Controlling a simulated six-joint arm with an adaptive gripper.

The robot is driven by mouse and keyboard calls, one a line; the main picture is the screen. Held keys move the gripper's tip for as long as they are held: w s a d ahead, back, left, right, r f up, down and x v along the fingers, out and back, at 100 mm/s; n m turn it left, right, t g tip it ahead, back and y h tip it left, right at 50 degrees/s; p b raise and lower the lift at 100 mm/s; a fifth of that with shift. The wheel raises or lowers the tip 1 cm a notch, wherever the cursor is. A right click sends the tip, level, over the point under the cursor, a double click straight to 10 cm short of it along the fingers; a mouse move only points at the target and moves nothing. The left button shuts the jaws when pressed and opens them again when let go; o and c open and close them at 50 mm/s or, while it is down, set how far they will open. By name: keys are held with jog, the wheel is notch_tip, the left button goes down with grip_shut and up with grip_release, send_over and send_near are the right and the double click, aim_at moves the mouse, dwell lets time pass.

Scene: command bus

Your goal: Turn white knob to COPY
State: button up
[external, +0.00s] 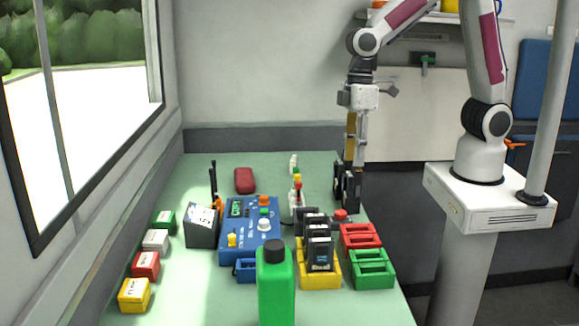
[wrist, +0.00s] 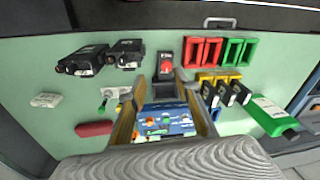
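The white knob (external: 264,225) sits on the right part of a blue control box (external: 241,254) on the green table. The box also carries a green display, an orange knob and a yellow knob. The COPY label is too small to read. My gripper (external: 355,158) points down over the table's right side, well to the right of the box and apart from the knob. In the wrist view my gripper (wrist: 162,90) has its two fingers spread with nothing held. The blue panel (wrist: 180,128) shows between them; I cannot surely pick out the white knob there.
A green bottle (external: 275,290) stands in front of the box. Black radios (external: 318,250) stand in a yellow rack, with red (external: 361,236) and green (external: 372,268) racks beside it. A dark block (external: 202,228) stands left of the box. Several coloured boxes line the left edge.

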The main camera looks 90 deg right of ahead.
jog(key=shift+s+d+r+t, duration=0.15)
jog(key=shift+s+d+r, duration=0.25)
jog(key=shift+s+r, duration=0.25)
jog(key=shift+s+d+r+t, duration=0.15)
jog(key=shift+s+d+r, duration=0.2)
jog(key=shift+s+r, duration=0.3)
jog(key=s+d+r+t, duration=0.1)
jog(key=s+d+r, duration=0.1)
jog(key=s, duration=0.3)
jog(key=s+d+r+m+t, duration=0.1)
jog(key=s+d+r+t, duration=0.1)
jog(key=s+r, duration=0.2)
jog(key=s+d+r+m+t+h, duration=0.1)
jog(key=s+d+r, duration=0.2)
jog(key=s, duration=0.3)
jog(key=shift+r, duration=0.25)
jog(key=shift+f, duration=0.15)
dwell(3.5)
